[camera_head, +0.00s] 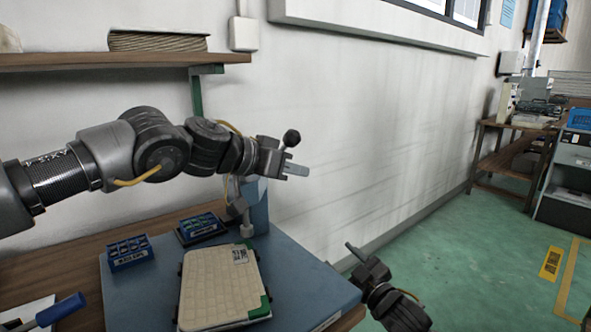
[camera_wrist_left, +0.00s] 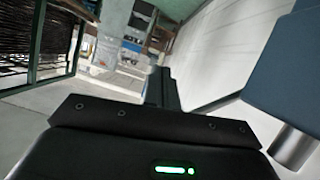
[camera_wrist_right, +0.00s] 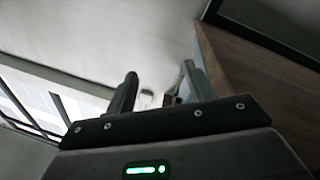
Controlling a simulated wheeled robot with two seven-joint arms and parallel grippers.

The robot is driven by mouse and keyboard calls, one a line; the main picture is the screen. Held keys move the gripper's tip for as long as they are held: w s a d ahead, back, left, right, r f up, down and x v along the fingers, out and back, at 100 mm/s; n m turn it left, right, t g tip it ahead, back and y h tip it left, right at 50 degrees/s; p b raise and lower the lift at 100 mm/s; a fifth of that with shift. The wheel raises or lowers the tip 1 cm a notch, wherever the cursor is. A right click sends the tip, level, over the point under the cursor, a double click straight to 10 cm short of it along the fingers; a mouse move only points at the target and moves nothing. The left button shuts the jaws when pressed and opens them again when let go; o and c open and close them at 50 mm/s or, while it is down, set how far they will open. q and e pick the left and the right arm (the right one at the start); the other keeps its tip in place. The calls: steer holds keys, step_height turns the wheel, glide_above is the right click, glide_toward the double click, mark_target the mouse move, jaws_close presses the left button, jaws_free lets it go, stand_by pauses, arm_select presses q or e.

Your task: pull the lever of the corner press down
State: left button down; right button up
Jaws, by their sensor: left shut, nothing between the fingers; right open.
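The corner press (camera_head: 256,206) is a blue-grey column at the back right corner of the blue work surface, partly hidden behind my left arm. Its lever ends in a black ball knob (camera_head: 291,138), which sticks up just above my left gripper. My left gripper (camera_head: 305,170) is shut and empty, close below the knob; I cannot tell whether it touches the lever. In the left wrist view, a blue block (camera_wrist_left: 290,70) with a metal cylinder (camera_wrist_left: 293,148), apparently the press, is close on the right. My right gripper (camera_head: 352,250) is open and empty, low beyond the table's right edge.
A cream panel (camera_head: 210,285) with a green corner lies on the blue surface (camera_head: 300,285). Two blue boxes (camera_head: 130,255) (camera_head: 203,228) stand behind it. A blue-handled tool (camera_head: 60,308) lies front left. A shelf (camera_head: 120,59) hangs above.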

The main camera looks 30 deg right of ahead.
steer(key=s+d+f+m+g+h, duration=0.1)
steer(key=s+f+m+g+h, duration=0.15)
steer(key=s+f, duration=0.5)
steer(key=s+d+f+m+g+h, duration=0.15)
steer(key=s+f+g, duration=0.3)
steer(key=f, duration=0.55)
steer(key=s+a+f+n+g+y, duration=0.1)
steer(key=s+a+f+n+y, duration=0.2)
steer(key=a+f, duration=0.4)
steer(key=s+a+f+n+g+y, duration=0.1)
steer(key=s+a+f+n+y, duration=0.15)
steer(key=s+a+f, duration=0.45)
steer(key=w+a+r+m+t+y, duration=0.1)
steer(key=w+a+r+t+y, duration=0.2)
steer(key=a+r, duration=0.5)
steer(key=w+a+r+m+t+y, duration=0.1)
steer(key=w+a+r+t+y, duration=0.1)
steer(key=a+r, duration=0.6)
step_height(320, 180, up, 7)
steer(key=shift+w+f+t+y, duration=0.15)
steer(key=shift+w+t+y, duration=0.25)
steer(key=shift+w+y, duration=0.05)
